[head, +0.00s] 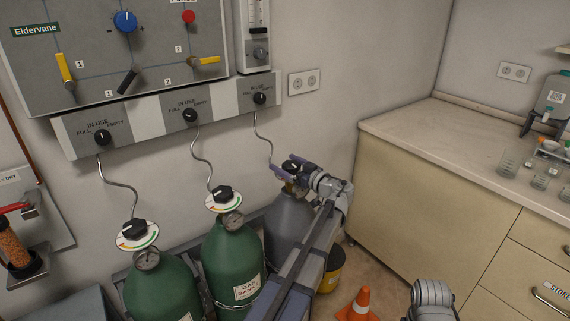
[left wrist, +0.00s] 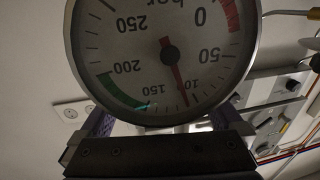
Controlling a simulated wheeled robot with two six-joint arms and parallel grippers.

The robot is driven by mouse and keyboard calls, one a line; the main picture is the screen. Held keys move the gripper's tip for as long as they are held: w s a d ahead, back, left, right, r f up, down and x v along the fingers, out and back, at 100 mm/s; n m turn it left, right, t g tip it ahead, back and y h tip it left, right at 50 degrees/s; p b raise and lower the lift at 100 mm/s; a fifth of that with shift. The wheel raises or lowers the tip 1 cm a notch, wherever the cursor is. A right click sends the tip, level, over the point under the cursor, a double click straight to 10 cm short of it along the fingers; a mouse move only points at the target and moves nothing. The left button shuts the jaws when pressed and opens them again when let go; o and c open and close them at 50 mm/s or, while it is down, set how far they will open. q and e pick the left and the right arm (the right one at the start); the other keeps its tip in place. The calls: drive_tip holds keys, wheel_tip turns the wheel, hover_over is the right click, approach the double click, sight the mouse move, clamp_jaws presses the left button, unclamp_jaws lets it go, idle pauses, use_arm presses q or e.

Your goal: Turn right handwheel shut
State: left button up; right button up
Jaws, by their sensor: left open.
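The right handwheel (head: 291,166) is a small black knob on top of the grey gas cylinder (head: 288,222), the rightmost of three cylinders. My left gripper (head: 291,172) is at the handwheel with its purple fingers open around the knob's area. Whether the fingers touch it cannot be told. In the left wrist view a round pressure gauge (left wrist: 165,55) shows upside down, in front of my left gripper (left wrist: 158,122), whose fingers show on both sides below it. The handwheel is not discernible in that view.
Two green cylinders (head: 233,262) (head: 165,288) with black handwheels (head: 222,193) (head: 133,230) stand to the left. Thin hoses rise to the wall panel (head: 170,118). A yellow bin (head: 332,270) and an orange cone (head: 359,305) are on the floor, near a cabinet (head: 440,195).

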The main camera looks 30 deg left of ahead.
use_arm(q)
drive_tip(key=shift+w+a, duration=0.1)
drive_tip(key=shift+a, duration=0.25)
drive_tip(key=shift+c, duration=0.2)
drive_tip(key=c, duration=1.3)
